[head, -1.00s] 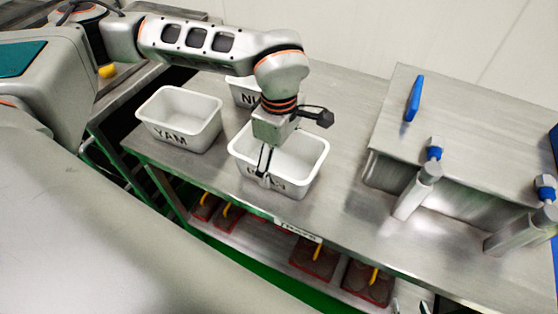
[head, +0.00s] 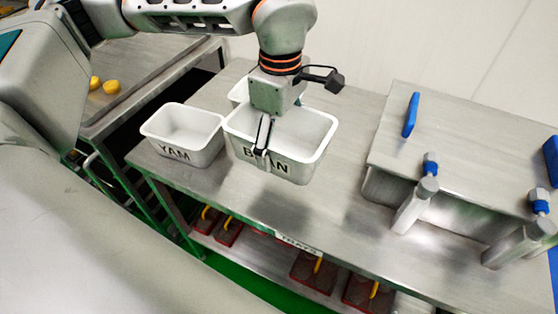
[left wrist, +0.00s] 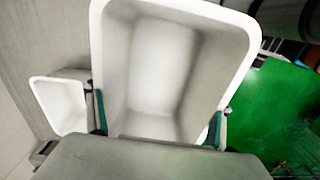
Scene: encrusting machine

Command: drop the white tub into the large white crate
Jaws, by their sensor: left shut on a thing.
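A white tub marked BEAN (head: 300,168) hangs above the steel table, apart from it, with a soft shadow on the top below. In the left wrist view the same tub (left wrist: 160,70) fills the middle and looks empty. A second white tub, marked YAM (head: 178,153), stands on the table to the left. A third white tub (head: 238,92) is mostly hidden behind the held one. I see no large white crate. My right gripper is out of view.
The steel table (head: 225,192) has free room in front of the tubs. A raised steel housing (head: 460,130) with blue-capped fittings stands on the right. Red trays with yellow handles (head: 312,268) sit on the shelf below. Yellow pieces (head: 111,87) lie on the left counter.

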